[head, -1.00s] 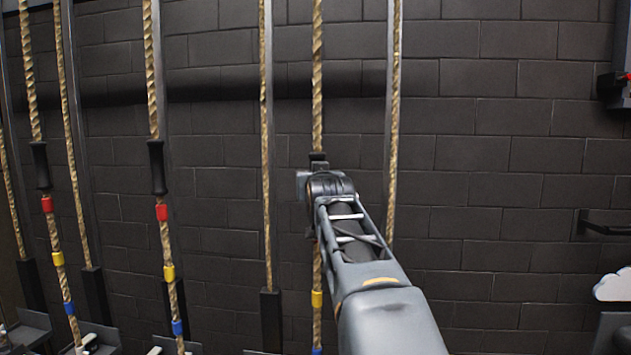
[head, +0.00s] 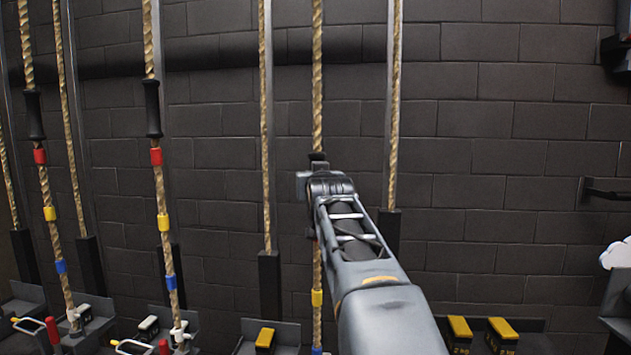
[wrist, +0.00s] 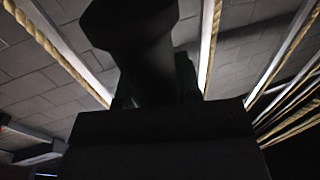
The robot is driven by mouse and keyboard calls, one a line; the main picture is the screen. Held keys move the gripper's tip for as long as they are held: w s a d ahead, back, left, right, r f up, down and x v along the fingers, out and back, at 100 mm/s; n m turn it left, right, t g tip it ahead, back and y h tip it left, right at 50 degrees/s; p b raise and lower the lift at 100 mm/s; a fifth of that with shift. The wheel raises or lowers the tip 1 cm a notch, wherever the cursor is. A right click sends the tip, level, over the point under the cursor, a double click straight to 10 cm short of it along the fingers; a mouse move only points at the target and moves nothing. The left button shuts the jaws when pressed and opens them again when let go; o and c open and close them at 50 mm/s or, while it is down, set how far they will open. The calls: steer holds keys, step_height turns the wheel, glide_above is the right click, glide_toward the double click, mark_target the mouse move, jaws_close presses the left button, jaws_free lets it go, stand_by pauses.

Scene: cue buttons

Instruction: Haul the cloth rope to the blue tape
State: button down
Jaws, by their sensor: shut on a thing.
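My gripper (head: 320,185) is shut on the black handle (head: 317,158) of the rope (head: 317,80) at the centre. Only the handle's top edge shows above the jaws; the rest is hidden. Below the jaws the same rope carries a yellow tape (head: 317,297), with a blue tape (head: 317,350) at the bottom picture edge. In the wrist view the dark handle (wrist: 130,35) looms large and the fingertips are not clear. No readable label tells whether this is the cloth rope.
Two similar ropes hang left, with black handles (head: 153,108) (head: 34,115) and red, yellow and blue tapes. Thinner ropes end in dark counterweights (head: 268,285) (head: 392,232); the right one sits higher. Yellow-topped weights (head: 460,328) rest at lower right. A wall bracket (head: 605,190) juts out at right.

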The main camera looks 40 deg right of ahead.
steer(key=c, duration=0.8)
jaws_free()
steer(key=shift+s, duration=0.1)
steer(key=b+v, duration=0.6)
steer(key=v, duration=0.7)
steer(key=shift+s, duration=0.25)
steer(key=shift+a+r, duration=0.15)
steer(key=shift+r, duration=0.1)
